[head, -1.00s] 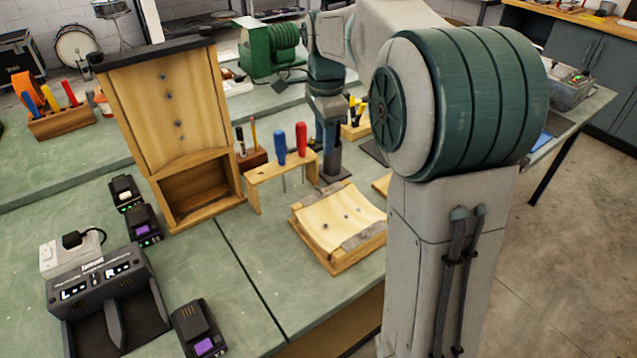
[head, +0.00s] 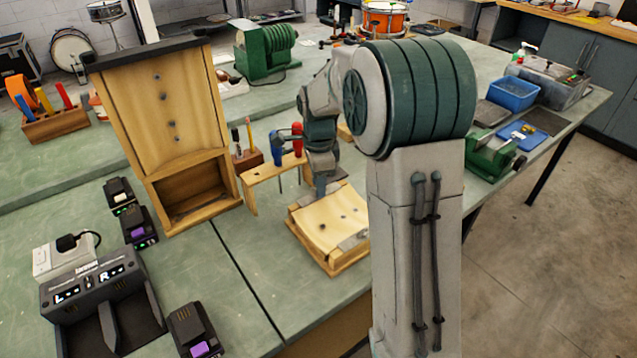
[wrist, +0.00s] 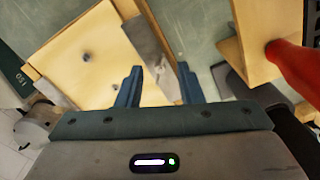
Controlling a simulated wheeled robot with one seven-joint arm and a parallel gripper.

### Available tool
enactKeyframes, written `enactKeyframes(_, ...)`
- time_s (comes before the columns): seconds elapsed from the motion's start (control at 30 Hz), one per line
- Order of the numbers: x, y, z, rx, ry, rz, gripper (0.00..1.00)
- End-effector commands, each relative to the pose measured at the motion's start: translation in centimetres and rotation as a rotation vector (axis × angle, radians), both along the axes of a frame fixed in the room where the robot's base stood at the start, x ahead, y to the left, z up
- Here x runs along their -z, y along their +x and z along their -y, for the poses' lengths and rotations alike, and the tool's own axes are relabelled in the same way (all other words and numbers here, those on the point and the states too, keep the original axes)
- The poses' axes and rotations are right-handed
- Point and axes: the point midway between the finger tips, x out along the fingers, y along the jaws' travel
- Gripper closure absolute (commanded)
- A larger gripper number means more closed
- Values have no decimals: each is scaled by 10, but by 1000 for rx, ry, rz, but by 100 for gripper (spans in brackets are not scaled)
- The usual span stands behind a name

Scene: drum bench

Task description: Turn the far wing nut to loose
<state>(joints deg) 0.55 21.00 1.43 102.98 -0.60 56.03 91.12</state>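A wooden cradle (head: 322,262) on the green bench holds a pale curved panel (head: 322,228) with dark studs, also in the wrist view (wrist: 80,62). Grey metal plates lie along its edges; one plate (wrist: 148,48) shows ahead of my fingers in the wrist view. I cannot clearly make out either wing nut. My gripper (wrist: 159,68) is open, its two blue fingers apart and nothing seen held between them. It is above the cradle's far edge, beside that plate. In the head view my arm hides the fingertips and part of the cradle.
A wooden rack (head: 262,172) with red and blue screwdrivers stands close by; its red handle (wrist: 292,62) is right of my fingers in the wrist view. A tall wooden stand (head: 165,120) is left. A green vise (head: 490,158) and blue bin (head: 513,92) are right.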

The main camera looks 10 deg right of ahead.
Motion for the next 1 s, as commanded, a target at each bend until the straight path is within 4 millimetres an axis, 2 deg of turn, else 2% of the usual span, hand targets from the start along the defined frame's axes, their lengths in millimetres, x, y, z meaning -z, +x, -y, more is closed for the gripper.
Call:
enactKeyframes(0.1, 7, 0, 0, 0, 0, -1, 66)
enactKeyframes(0.37, 9, 0, 0, 0, 0, 0, 66)
enactKeyframes(0.4, 9, 0, 0, 0, 0, 0, 69)
enactKeyframes(0.5, 8, 0, 0, 0, 0, 0, 97)
enactKeyframes(0.53, 8, 0, 0, 0, 0, 0, 100)
enactKeyframes(1.0, 8, 0, 0, -73, 0, 0, 100)
